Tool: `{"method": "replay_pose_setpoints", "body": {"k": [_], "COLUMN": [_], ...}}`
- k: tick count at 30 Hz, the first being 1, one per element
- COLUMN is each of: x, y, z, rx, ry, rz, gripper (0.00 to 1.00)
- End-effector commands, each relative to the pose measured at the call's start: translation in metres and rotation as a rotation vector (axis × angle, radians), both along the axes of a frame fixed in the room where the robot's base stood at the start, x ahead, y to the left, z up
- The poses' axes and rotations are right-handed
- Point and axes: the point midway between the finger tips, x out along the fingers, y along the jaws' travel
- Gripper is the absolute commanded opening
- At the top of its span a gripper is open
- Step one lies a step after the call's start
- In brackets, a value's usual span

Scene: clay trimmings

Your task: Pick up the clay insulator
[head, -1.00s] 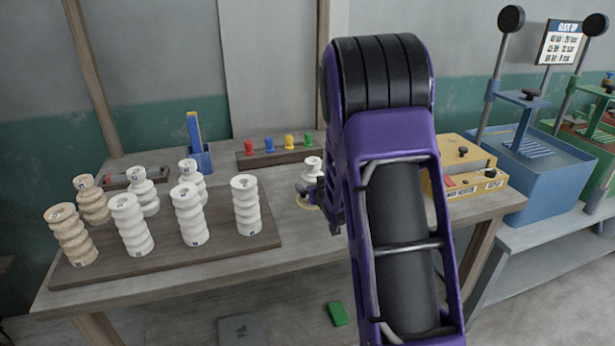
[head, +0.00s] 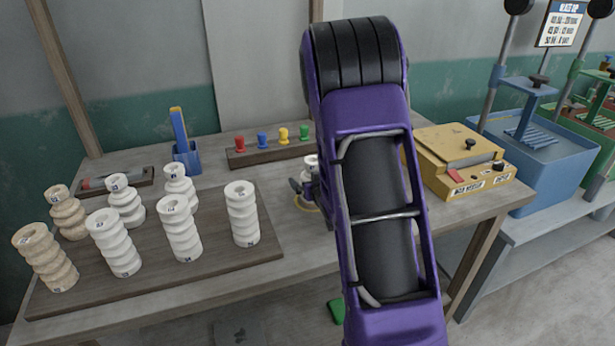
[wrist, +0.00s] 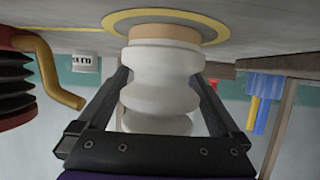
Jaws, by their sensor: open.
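A white ribbed clay insulator with a tan end (wrist: 158,62) stands on a yellow ring (wrist: 118,22) in the wrist view, which shows it upside down. My gripper (wrist: 161,88) is open, with one finger on each side of this insulator. I cannot tell whether either finger touches it. In the head view the same insulator's top (head: 310,161) shows just left of my arm; its lower part is mostly hidden by my gripper (head: 306,190). Several other ribbed insulators, white (head: 242,214) and tan (head: 45,258), stand upright on a dark board (head: 220,263) to the left.
A rack with coloured knobs (head: 270,154) and a blue holder (head: 187,158) stand at the back. A yellow box (head: 460,165) stands right of my arm. Beyond it is a blue bin (head: 560,160).

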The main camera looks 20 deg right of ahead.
Motion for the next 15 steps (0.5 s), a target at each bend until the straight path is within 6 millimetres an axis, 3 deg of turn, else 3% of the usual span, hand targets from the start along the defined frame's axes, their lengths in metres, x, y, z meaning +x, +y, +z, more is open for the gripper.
{"method": "replay_pose_setpoints", "body": {"k": [9,15], "x": [-0.0012,-0.0012], "y": [-0.0009,-0.0008], "z": [-0.0012,-0.0012], "rx": [0.0,0.0], "ry": [0.0,0.0], "rz": [0.0,0.0], "gripper": [1.0,0.66]}}
